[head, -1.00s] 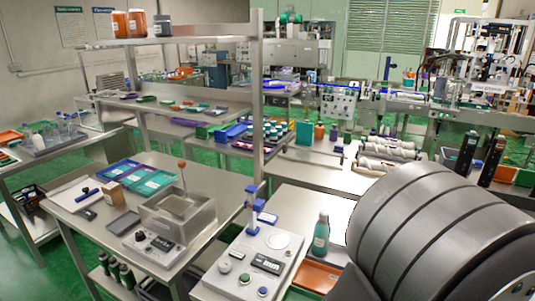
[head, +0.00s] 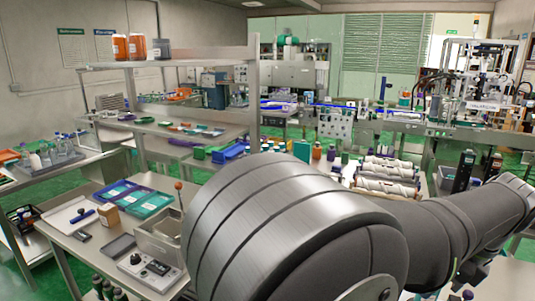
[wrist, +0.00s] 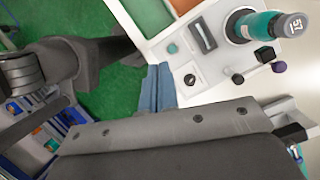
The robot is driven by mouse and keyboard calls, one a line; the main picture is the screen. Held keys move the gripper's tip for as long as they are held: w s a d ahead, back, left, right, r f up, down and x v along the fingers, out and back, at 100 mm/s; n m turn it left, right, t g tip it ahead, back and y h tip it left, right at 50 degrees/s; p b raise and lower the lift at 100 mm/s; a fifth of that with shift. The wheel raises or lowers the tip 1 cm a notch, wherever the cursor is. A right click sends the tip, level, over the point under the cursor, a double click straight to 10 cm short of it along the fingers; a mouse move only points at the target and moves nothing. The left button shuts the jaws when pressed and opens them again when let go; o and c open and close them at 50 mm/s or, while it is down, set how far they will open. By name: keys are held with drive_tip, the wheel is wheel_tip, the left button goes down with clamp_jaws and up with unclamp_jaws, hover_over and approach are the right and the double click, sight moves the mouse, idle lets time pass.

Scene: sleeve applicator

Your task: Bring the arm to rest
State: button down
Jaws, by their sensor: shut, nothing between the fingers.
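My arm (head: 290,225) fills the lower middle of the head view and stretches to the right edge. Its far end is out of that view. In the wrist view my gripper (wrist: 160,82) shows two blue-grey fingers pressed together, with nothing between them. They are over the edge of a white panel and green floor. The wide grey gripper body covers the bottom of that view.
The white panel (wrist: 215,75) carries knobs and a small display. In the head view, a bench (head: 85,235) with teal trays (head: 145,200) and a metal box (head: 160,235) lies left of my arm. A shelf (head: 190,60) with orange jars stands behind. Green floor shows at far left.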

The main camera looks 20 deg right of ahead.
wheel_tip(320, 180, up, 7)
drive_tip(key=n+g+h, duration=0.1)
drive_tip(key=n+h, duration=0.1)
drive_tip(key=n, duration=0.1)
drive_tip(key=shift+w+d+n+g, duration=0.25)
drive_tip(key=shift+d+n+g, duration=0.05)
drive_tip(key=shift+d+g, duration=0.15)
idle(0.8)
drive_tip(key=shift+r, duration=0.1)
idle(1.3)
